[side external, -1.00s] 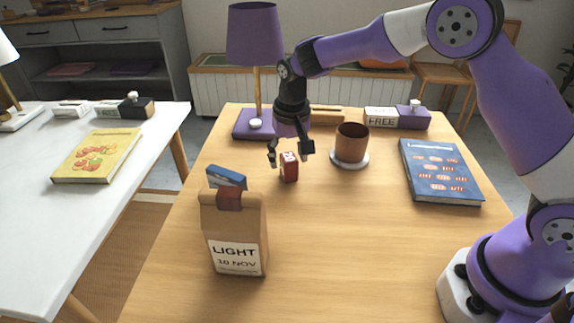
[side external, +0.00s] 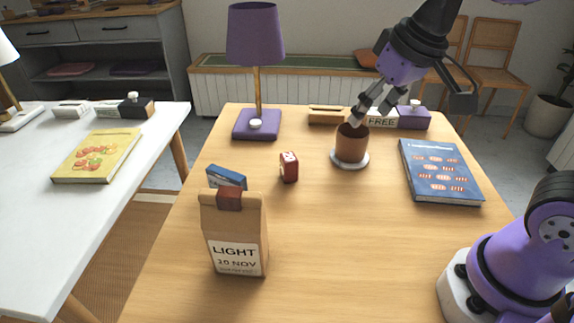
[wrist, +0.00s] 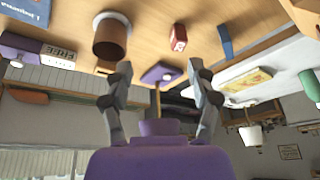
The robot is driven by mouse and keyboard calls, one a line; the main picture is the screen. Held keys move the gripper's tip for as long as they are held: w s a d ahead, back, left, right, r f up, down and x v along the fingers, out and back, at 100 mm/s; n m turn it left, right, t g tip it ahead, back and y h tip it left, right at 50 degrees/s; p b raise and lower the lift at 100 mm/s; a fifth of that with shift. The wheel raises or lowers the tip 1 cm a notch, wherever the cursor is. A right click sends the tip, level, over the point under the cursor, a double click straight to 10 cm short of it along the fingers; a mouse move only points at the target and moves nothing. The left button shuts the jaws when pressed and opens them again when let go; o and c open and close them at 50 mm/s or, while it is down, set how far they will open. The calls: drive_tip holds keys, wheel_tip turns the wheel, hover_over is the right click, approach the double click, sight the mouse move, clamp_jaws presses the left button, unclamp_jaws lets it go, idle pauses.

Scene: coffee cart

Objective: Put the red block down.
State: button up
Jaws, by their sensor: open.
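The red block (side external: 289,167) stands alone on the wooden table, between the blue box and the brown cup. It also shows in the wrist view (wrist: 179,38), beyond the fingertips and apart from them. My gripper (side external: 362,112) is raised above and behind the cup in the side view. In the wrist view my gripper (wrist: 160,68) has its two fingers spread with nothing between them.
The brown cup (side external: 351,144) stands on a white saucer (side external: 338,162) close below my fingers. A paper bag (side external: 234,235), blue box (side external: 227,176), purple lamp (side external: 255,35) and blue book (side external: 440,170) stand or lie around. The table's front middle is clear.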

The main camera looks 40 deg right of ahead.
drive_tip(key=s+f+n+t, duration=0.1)
drive_tip(key=s+f, duration=0.1)
drive_tip(key=s, duration=0.4)
drive_tip(key=shift+d+f, duration=0.15)
drive_tip(key=shift+w, duration=0.1)
idle(0.9)
